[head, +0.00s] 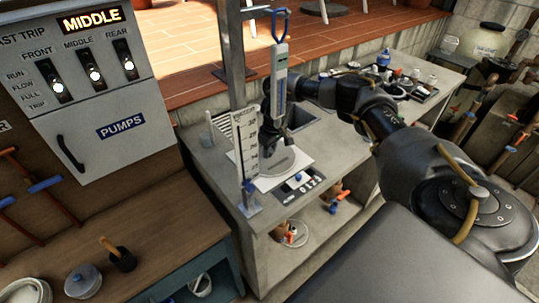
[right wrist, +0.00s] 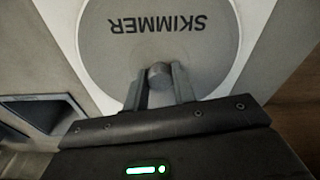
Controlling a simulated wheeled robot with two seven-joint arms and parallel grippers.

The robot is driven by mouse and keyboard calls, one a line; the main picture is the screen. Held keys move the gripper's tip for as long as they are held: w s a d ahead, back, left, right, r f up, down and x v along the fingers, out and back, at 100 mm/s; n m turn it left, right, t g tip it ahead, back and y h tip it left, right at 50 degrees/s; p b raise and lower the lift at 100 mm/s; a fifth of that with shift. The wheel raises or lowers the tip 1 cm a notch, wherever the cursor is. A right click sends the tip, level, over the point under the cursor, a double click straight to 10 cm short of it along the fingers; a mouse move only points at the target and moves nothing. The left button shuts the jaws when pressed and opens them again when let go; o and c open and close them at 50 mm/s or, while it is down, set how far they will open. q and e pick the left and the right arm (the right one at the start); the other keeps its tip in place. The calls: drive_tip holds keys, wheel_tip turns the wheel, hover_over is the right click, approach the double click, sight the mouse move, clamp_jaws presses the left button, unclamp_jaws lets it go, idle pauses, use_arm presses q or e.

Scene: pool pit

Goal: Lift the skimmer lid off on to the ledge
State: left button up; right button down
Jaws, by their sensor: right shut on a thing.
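The skimmer lid (right wrist: 158,28) is a round grey disc, its word SKIMMER upside down in the right wrist view. In the head view the lid (head: 292,160) lies over a pale square surround (head: 262,184) on the grey counter, partly hidden by my right gripper (head: 270,145). I cannot tell whether the lid is seated or slightly raised. My left gripper is not in view.
A post with a hanging thermometer-like gauge (head: 279,75) and an upright scale (head: 246,140) stand close to the lid. A dark basin (head: 318,130) lies behind, and a tiled ledge (head: 180,60) runs along the back.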

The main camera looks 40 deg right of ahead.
drive_tip(key=shift+r, duration=0.1)
drive_tip(key=shift+w+r, duration=0.1)
drive_tip(key=shift+r, duration=0.2)
wheel_tip(320, 180, up, 9)
drive_tip(key=shift+f+b, duration=0.1)
drive_tip(key=shift+b, duration=0.3)
drive_tip(key=shift+r, duration=0.3)
